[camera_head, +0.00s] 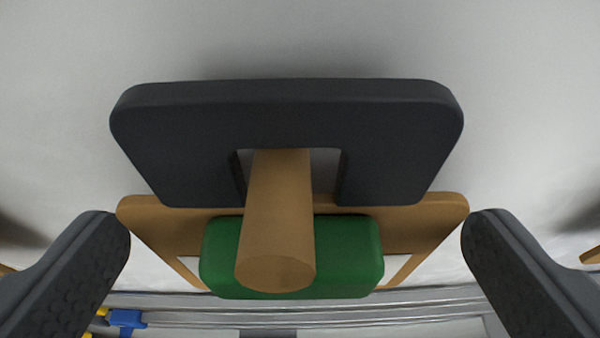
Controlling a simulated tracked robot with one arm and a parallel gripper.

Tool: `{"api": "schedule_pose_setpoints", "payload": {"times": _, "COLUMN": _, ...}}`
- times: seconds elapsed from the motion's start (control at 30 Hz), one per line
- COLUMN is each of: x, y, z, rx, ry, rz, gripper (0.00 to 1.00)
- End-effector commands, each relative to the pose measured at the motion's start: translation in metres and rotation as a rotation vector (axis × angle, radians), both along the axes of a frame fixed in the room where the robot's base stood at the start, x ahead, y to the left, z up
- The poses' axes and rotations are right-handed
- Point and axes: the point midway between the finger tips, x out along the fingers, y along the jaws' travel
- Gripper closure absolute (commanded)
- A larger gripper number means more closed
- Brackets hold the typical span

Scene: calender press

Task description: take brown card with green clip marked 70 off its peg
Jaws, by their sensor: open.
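The brown card (430,218) hangs close ahead, its upper edge and two sides showing. A green clip (349,252) sits on its front. A round wooden peg (278,215) sticks out toward me and covers the middle of the clip. A dark grey handle-like piece (290,120) with an opening stands above the card, and the peg passes through its opening. No number 70 is readable. My gripper (296,235) is open, with one dark finger at each side of the card, apart from it and holding nothing.
A pale wall fills the background. Grey rails (420,300) run across below the card. A blue piece (126,318) with yellow bits shows at the lower left. A wooden tip (591,256) shows at the right edge.

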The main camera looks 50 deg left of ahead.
Motion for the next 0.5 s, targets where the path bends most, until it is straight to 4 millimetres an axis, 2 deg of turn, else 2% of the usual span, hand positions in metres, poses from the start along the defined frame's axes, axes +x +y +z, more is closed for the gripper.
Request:
{"api": "schedule_pose_setpoints", "payload": {"times": 0.1, "x": 0.0063, "y": 0.0072, "z": -0.003, "rx": 0.0, "ry": -0.001, "rz": -0.001, "gripper": 0.0}}
{"api": "schedule_pose_setpoints", "payload": {"times": 0.33, "x": 0.007, "y": 0.0077, "z": -0.0039, "rx": 0.001, "ry": -0.002, "rz": -0.001, "gripper": 0.0}}
{"api": "schedule_pose_setpoints", "payload": {"times": 0.37, "x": 0.007, "y": 0.0077, "z": -0.004, "rx": 0.001, "ry": -0.002, "rz": -0.001, "gripper": 0.06}}
{"api": "schedule_pose_setpoints", "payload": {"times": 0.4, "x": 0.007, "y": 0.0077, "z": -0.004, "rx": 0.001, "ry": -0.002, "rz": -0.001, "gripper": 0.17}}
{"api": "schedule_pose_setpoints", "payload": {"times": 0.47, "x": 0.007, "y": 0.0076, "z": -0.0041, "rx": 0.0, "ry": -0.002, "rz": -0.001, "gripper": 0.32}}
{"api": "schedule_pose_setpoints", "payload": {"times": 0.5, "x": 0.0071, "y": 0.0075, "z": -0.0042, "rx": 0.0, "ry": -0.002, "rz": -0.001, "gripper": 0.32}}
